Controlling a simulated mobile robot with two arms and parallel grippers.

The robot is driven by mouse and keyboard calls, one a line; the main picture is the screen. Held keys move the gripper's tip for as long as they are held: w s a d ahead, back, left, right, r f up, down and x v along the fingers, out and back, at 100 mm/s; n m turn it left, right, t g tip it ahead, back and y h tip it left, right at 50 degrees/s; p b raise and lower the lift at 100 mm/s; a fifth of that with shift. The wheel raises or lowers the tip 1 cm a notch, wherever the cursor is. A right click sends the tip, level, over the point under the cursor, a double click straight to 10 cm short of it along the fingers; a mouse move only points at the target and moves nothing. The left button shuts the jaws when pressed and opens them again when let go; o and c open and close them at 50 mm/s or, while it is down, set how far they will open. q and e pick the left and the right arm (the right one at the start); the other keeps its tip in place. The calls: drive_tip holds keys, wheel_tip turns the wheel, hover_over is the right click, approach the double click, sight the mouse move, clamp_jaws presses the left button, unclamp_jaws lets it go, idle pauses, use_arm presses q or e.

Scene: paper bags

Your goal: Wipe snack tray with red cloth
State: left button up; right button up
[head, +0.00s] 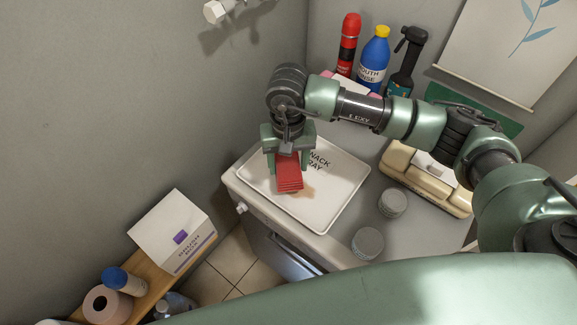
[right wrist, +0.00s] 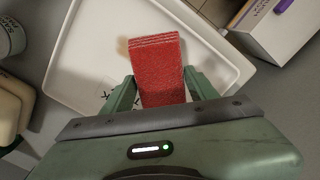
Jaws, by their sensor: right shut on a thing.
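The white snack tray (head: 335,205) lies on the small cabinet top, with lettering near its far edge and a brownish smear beside the cloth. My right gripper (head: 288,160) is over the left part of the tray, pointing down, and is shut on the folded red cloth (head: 288,180). In the right wrist view the red cloth (right wrist: 157,65) sits between the two green fingers (right wrist: 160,90), over the white tray (right wrist: 95,45). Whether the cloth touches the tray is hard to tell. My left gripper is not in view.
Two grey round tins (head: 367,243) stand at the cabinet's front right. A cream-coloured appliance (head: 405,170) is on the right. A red can (head: 347,45), a blue mouthwash bottle (head: 374,60) and a black spray bottle (head: 407,60) stand behind. A white box (head: 172,230) sits lower left on a wooden shelf.

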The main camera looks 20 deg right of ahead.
sight(288, 164)
drive_tip(key=shift+w+r, duration=0.1)
drive_tip(key=shift+r, duration=0.45)
drive_tip(key=shift+w+r+p, duration=0.1)
drive_tip(key=shift+r+p, duration=0.25)
drive_tip(key=shift+r, duration=0.65)
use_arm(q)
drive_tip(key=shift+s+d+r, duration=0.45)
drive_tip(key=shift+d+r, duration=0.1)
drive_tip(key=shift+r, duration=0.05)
use_arm(e)
drive_tip(key=shift+r, duration=0.2)
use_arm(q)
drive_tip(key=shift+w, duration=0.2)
